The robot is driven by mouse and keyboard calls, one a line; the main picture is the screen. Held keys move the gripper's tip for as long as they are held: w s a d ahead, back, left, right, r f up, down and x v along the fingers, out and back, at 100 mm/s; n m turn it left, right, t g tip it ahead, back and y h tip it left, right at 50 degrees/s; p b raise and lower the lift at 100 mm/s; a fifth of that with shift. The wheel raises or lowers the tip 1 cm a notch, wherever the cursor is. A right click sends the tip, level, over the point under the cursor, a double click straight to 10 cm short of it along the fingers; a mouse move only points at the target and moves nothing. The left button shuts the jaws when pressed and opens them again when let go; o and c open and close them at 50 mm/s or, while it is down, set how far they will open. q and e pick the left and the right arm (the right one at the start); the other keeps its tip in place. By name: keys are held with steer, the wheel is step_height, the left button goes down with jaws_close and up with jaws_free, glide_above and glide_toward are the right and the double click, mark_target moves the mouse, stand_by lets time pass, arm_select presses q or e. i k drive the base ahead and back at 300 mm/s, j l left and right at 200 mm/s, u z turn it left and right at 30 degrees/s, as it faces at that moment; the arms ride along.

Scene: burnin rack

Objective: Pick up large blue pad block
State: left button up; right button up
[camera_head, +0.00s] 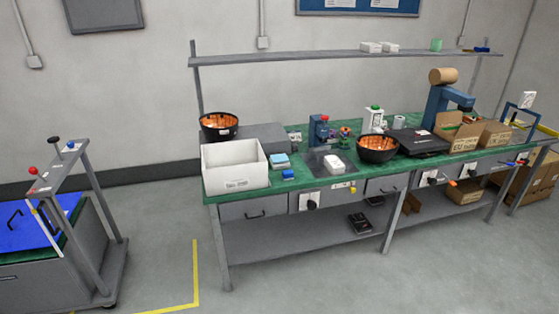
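Two small blue things lie on the green bench top, right of the white bin. The larger is a pad block (280,160) with a light blue top and a paler side. The smaller is a darker blue block (288,174) just in front of it, near the bench's front edge. They are small in the picture, and I cannot tell whether they touch. Neither of my grippers is in view.
The green-topped bench (230,192) has drawers below its front edge. A white bin (236,166) stands left of the pads, and a dark mat with a white device (334,164) right. A cart (70,262) stands at left. Grey floor before the bench is clear.

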mark_target(289, 175)
steer(key=i+j+z, duration=0.15)
steer(key=z, duration=0.95)
steer(key=j+z, duration=0.35)
steer(key=j, duration=0.15)
steer(key=j+z, duration=0.55)
steer(key=j, duration=0.45)
steer(key=k+j+z, duration=0.2)
steer(key=j, duration=0.95)
steer(key=k+j+z, duration=0.1)
steer(key=j, duration=0.45)
